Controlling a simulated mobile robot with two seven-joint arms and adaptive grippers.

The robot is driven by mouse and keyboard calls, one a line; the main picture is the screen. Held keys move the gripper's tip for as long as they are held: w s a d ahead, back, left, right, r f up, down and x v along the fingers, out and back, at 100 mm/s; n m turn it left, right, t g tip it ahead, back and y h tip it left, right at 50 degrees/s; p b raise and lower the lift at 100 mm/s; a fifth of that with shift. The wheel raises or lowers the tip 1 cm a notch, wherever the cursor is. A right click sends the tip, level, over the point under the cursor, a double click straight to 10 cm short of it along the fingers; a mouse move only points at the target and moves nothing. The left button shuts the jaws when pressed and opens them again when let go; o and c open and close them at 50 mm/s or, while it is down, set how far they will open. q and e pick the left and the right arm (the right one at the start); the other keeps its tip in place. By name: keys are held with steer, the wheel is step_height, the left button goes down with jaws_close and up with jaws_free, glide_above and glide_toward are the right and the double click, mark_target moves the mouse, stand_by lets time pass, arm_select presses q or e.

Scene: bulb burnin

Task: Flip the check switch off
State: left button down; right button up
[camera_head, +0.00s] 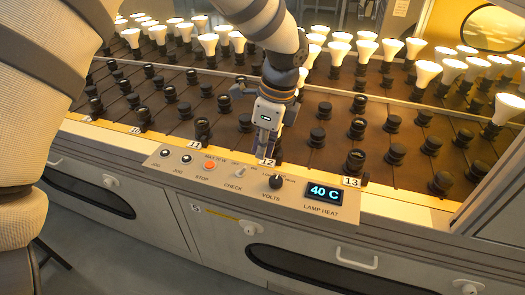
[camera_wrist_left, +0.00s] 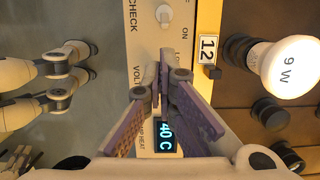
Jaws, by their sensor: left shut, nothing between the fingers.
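The check switch (camera_head: 240,171) is a small pale lever on the sloped control panel, above the word CHECK. It also shows at the top of the left wrist view as a pale lever (camera_wrist_left: 164,16), with ON lettered beside it. I cannot tell surely which way it is set. My left gripper (camera_head: 268,153) points down over the panel's back edge by the 12 label, just right of the switch. In the left wrist view its fingers (camera_wrist_left: 161,76) are shut with nothing between them, apart from the lever.
The panel has a red STOP button (camera_head: 210,165), a black VOLTS knob (camera_head: 276,182) and a lit 40 C display (camera_head: 324,193). A 9 W bulb (camera_wrist_left: 290,67) stands near the gripper. Behind are rows of black sockets (camera_head: 317,136) and lit bulbs (camera_head: 427,72).

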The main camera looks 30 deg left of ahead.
mark_target(255, 180)
arm_select(q)
steer(key=f, duration=0.2)
steer(key=a+f, duration=0.1)
steer(key=f, duration=0.4)
steer(key=shift+s+a+f, duration=0.15)
arm_select(e)
steer(key=shift+s+f, duration=0.3)
steer(key=shift+f, duration=0.05)
steer(key=shift+s, duration=0.1)
